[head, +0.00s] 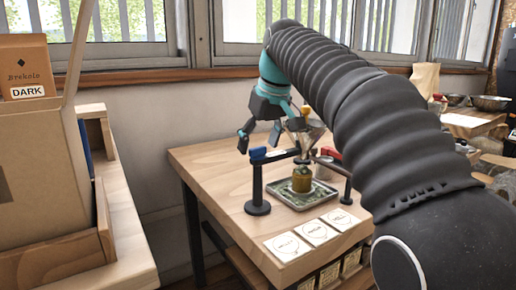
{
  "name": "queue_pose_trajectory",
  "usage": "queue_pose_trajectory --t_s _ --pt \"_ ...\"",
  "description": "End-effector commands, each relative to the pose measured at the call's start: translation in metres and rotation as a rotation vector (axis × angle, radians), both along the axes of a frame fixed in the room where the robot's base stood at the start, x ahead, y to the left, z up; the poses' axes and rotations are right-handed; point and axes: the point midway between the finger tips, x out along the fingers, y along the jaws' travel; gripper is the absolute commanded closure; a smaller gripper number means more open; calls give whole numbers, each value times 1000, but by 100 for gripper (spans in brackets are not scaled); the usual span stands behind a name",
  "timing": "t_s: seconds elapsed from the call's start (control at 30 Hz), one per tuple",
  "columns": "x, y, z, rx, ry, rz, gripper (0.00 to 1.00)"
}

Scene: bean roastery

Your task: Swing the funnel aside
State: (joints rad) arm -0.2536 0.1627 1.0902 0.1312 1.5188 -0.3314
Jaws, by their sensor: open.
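The funnel (310,137) is a pale grey cone on a swing arm above the wooden table, with a yellow knob (305,111) near its top. My arm hides part of its right side. My gripper (259,140) is open, with its dark fingers pointing down to the left of the funnel and over the back of the table. I see nothing between the fingers. A black post stand with a blue end (259,154) is just below and in front of the fingers. Whether any finger touches the funnel I cannot tell.
A metal tray (297,203) holding a yellow-green canister (301,180) lies under the funnel. A red-ended part (331,153) is at the right. White cards (314,232) lie along the front edge.

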Motion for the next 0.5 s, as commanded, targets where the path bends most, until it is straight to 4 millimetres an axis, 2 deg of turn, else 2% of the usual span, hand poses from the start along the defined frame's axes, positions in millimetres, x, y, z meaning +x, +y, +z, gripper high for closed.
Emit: queue_pose_trajectory --t_s 0.37,0.4,0.5 --pt "2 1 -6 1 -1 0 27" --pt "2 1 -6 1 -1 -1 32" --pt "2 1 -5 1 -1 -1 57"
